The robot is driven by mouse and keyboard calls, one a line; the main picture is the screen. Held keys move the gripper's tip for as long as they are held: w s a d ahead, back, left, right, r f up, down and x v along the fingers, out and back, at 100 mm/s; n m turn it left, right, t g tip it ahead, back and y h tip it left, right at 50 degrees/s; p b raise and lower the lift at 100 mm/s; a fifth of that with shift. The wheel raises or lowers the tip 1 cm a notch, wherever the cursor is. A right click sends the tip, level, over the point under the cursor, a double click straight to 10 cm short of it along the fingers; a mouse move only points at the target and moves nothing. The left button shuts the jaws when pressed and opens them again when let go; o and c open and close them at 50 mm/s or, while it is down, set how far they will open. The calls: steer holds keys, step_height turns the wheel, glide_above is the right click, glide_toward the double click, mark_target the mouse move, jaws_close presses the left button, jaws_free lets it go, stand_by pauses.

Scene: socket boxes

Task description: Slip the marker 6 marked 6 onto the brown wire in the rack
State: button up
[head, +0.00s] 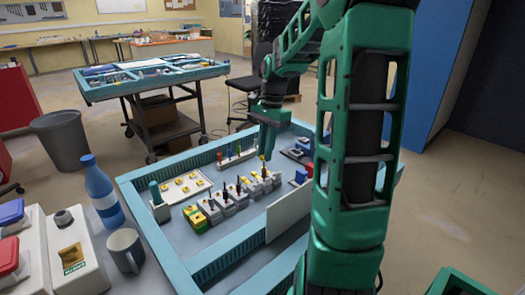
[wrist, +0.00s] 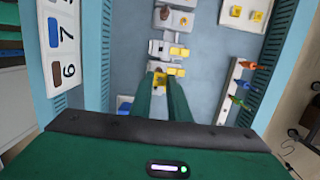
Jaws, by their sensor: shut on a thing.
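My gripper (head: 263,152) is shut on a small yellow marker (wrist: 172,71), which shows between the fingertips in the wrist view. Its number is not readable. It is over the right end of a row of grey and yellow socket boxes (head: 215,212). The wire rack (head: 236,162) stands behind that row in the head view, with several coloured wires upright in it. In the wrist view the rack (wrist: 224,97) is to the right of my gripper, apart from it. An orange-brown wire (wrist: 247,65) shows at its upper end there.
A white panel (wrist: 56,50) at the left of the wrist view pairs 6 with a brown bar and 7 with a blue one. A white tray (head: 182,189) with yellow pieces lies at left. A blue bottle (head: 101,190) and a mug (head: 125,250) stand outside the workbench tray.

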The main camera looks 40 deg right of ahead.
steer(key=shift+f, duration=1.3)
stand_by(0.6)
steer(key=o, duration=1.2)
steer(key=shift+o, duration=0.2)
step_height(320, 180, up, 8)
steer(key=shift+f, duration=0.2)
